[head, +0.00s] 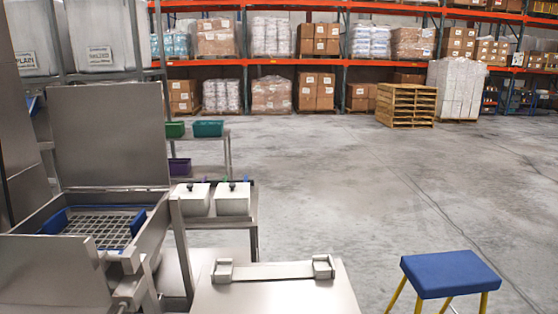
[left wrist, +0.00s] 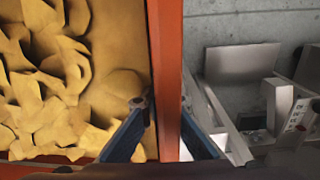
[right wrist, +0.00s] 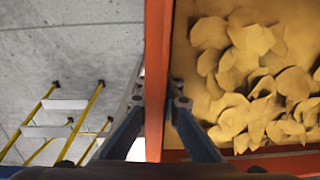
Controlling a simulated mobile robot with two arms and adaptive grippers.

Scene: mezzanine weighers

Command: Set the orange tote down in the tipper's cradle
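The orange tote shows only in the wrist views, as a wall with yellow chip-like pieces inside. In the left wrist view my left gripper (left wrist: 163,102) has one finger on each side of the tote's wall (left wrist: 168,60) and is shut on it. In the right wrist view my right gripper (right wrist: 159,102) is shut the same way on the opposite wall (right wrist: 157,50). The tote is held above the floor. Neither tote nor grippers show in the head view. A steel machine (head: 110,125) with a raised plate stands at left; I cannot tell which part is the cradle.
A blue-framed grid (head: 95,228) lies in the machine's opening. A steel surface (head: 275,292) with a raised bar is at bottom centre. A blue-topped stool (head: 452,272) with yellow legs stands at right. White boxes (head: 232,200) sit on a side bench. The floor beyond is clear.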

